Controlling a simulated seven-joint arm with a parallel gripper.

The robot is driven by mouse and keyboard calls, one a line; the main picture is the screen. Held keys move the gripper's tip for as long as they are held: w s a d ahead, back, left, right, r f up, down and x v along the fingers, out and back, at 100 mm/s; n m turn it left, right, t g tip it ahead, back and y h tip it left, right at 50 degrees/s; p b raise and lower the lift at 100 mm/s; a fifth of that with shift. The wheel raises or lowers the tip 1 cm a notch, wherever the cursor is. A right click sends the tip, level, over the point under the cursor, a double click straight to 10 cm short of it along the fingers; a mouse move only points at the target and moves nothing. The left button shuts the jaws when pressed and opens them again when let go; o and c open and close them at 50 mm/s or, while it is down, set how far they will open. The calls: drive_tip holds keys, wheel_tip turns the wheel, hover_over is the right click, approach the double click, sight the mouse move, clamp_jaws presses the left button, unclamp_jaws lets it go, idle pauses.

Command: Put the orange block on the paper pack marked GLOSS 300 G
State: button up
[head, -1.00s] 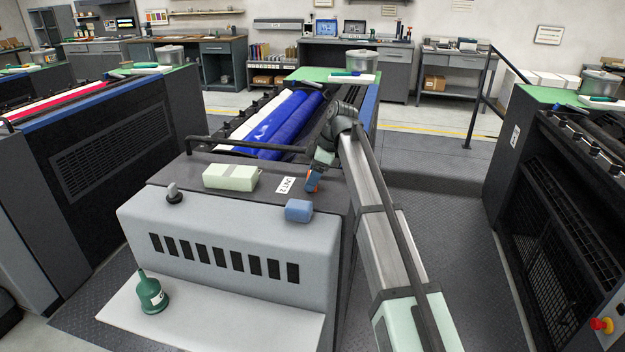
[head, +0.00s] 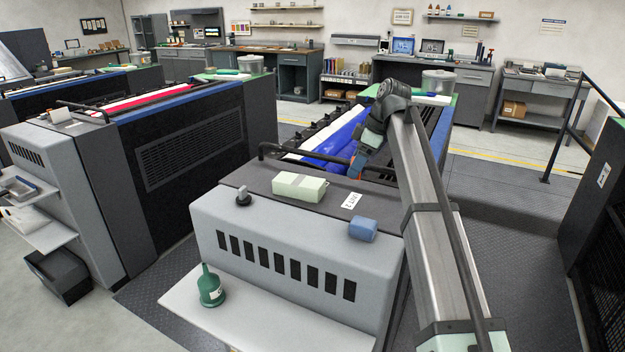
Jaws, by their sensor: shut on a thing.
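My gripper (head: 357,163) is over the back edge of the near press unit's top, by the dark bar and the blue roller. It is small and partly hidden by my own wrist. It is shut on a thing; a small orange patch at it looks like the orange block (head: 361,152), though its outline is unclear. I can read no GLOSS 300 G marking on anything in view. White sheets or packs (head: 28,222) lie on a shelf of the left unit, too small to read.
A pale box (head: 299,186), a blue block (head: 362,229) and a black knob (head: 243,196) are on the near unit (head: 290,225). A green bottle (head: 210,287) stands on its front ledge (head: 260,320). A railing (head: 568,125) is at right. Floor is free right of my arm.

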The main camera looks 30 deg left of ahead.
drive_tip(key=n, duration=0.2)
approach(294, 178)
drive_tip(key=s+d+r, duration=0.2)
drive_tip(key=s+r, duration=0.1)
drive_tip(key=s, duration=0.2)
drive_tip(key=w+a+r+m, duration=0.2)
drive_tip(key=w+a, duration=0.1)
drive_tip(key=shift+w+a+f+m+t, duration=0.2)
drive_tip(key=shift+f+m, duration=0.3)
drive_tip(key=shift+f, duration=1.15)
drive_tip(key=shift+w+a+f+m+t, duration=0.15)
drive_tip(key=shift+f+m, duration=0.35)
drive_tip(key=shift+f, duration=1.2)
drive_tip(key=shift+w+a+f+m+t, duration=0.1)
drive_tip(key=shift+f+m+t, duration=0.3)
drive_tip(key=shift+f, duration=1.25)
drive_tip(key=shift+f, duration=0.1)
drive_tip(key=o, duration=1.1)
drive_tip(key=shift+c, duration=0.2)
drive_tip(key=v, duration=1.2)
